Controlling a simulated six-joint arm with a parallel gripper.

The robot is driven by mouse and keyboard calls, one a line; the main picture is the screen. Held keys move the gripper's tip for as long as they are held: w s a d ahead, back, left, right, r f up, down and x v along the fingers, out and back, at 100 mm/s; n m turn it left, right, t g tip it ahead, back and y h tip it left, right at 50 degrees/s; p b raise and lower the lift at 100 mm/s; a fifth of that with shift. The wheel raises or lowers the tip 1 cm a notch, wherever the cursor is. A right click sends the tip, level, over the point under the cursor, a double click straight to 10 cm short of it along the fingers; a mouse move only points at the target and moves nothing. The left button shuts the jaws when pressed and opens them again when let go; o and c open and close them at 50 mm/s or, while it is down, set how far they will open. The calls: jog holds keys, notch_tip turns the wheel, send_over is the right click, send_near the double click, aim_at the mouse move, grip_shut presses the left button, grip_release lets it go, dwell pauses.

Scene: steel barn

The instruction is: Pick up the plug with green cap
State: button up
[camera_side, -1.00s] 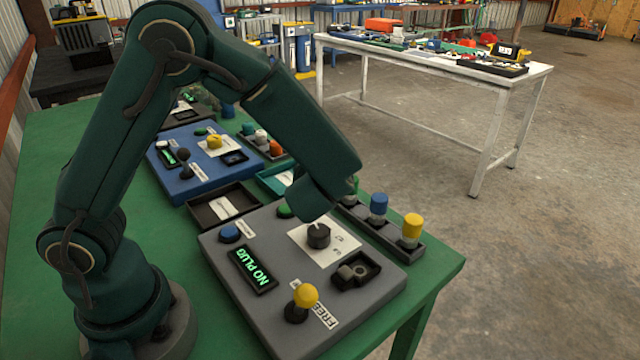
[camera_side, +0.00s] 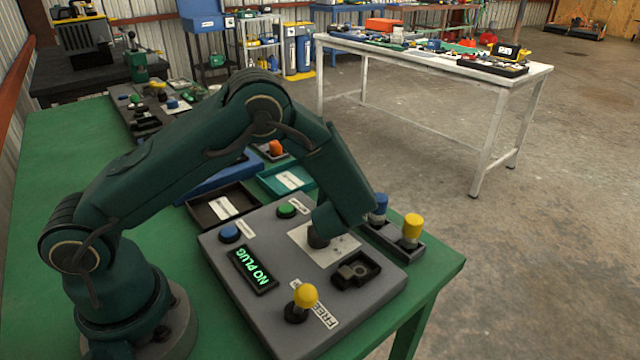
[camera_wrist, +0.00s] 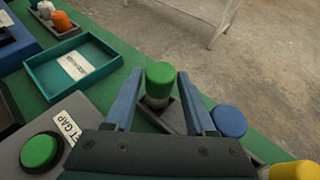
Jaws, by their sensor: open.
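The plug with the green cap (camera_wrist: 159,80) stands upright in a dark rack (camera_wrist: 158,119) in the wrist view. My gripper (camera_wrist: 158,92) is open, with one finger on each side of the green-capped plug and visible space between. I cannot tell how far down the fingers reach along it. In the side view my arm hides the green-capped plug and the gripper's fingers. The blue-capped plug (camera_side: 378,205) and the yellow-capped plug (camera_side: 412,230) stand in the same rack, to the right.
The grey panel (camera_side: 225,260) beside the rack carries a "NO PLUG" display (camera_side: 253,268), a yellow-knobbed lever (camera_side: 305,296), a green button (camera_wrist: 40,150) and a dark socket box (camera_side: 356,271). A teal tray (camera_wrist: 95,48) lies left of the rack. The green table's edge (camera_side: 448,268) is close by.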

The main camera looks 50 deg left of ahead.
jog(key=shift+x, duration=1.9)
grip_shut()
jog(key=shift+r, duration=0.1)
